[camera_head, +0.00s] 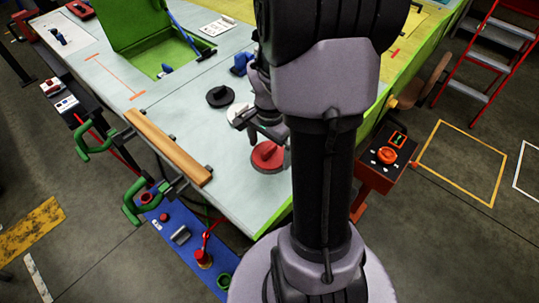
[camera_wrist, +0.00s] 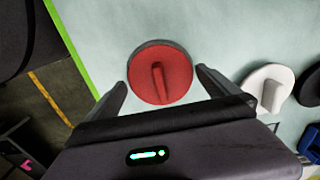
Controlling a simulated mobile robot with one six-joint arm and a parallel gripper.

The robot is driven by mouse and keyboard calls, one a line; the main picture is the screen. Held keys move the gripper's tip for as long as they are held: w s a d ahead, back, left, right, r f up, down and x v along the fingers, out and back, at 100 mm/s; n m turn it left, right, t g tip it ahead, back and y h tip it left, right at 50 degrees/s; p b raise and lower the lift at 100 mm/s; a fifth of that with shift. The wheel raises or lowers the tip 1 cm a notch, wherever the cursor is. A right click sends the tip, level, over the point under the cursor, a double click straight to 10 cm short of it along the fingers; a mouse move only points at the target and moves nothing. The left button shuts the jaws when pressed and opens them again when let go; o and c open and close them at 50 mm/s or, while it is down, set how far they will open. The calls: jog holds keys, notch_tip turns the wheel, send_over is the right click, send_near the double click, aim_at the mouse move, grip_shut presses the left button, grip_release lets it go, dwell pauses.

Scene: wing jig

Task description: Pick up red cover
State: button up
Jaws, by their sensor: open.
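The red cover (camera_head: 266,157) is a round disc with a raised grip on top, lying on the pale table (camera_head: 200,120) near its front edge. In the wrist view the red cover (camera_wrist: 160,75) sits ahead of and between the two fingers, with its raised grip (camera_wrist: 159,82) pointing down the picture. My gripper (camera_wrist: 160,85) is open and empty, with a finger on either side of the cover's lower part. I cannot tell its height above the table. In the head view my gripper (camera_head: 262,128) is partly hidden behind my arm.
A white cover (camera_wrist: 268,86) and a black cover (camera_wrist: 308,88) lie to the right in the wrist view. The black cover (camera_head: 220,96) also shows in the head view. A wooden bar (camera_head: 168,147) with green clamps (camera_head: 132,203) lines the table's left edge. An open green case (camera_head: 150,40) stands farther back.

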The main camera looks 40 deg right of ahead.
jog(key=shift+c, duration=0.4)
jog(key=c, duration=1.3)
jog(key=shift+r, duration=0.2)
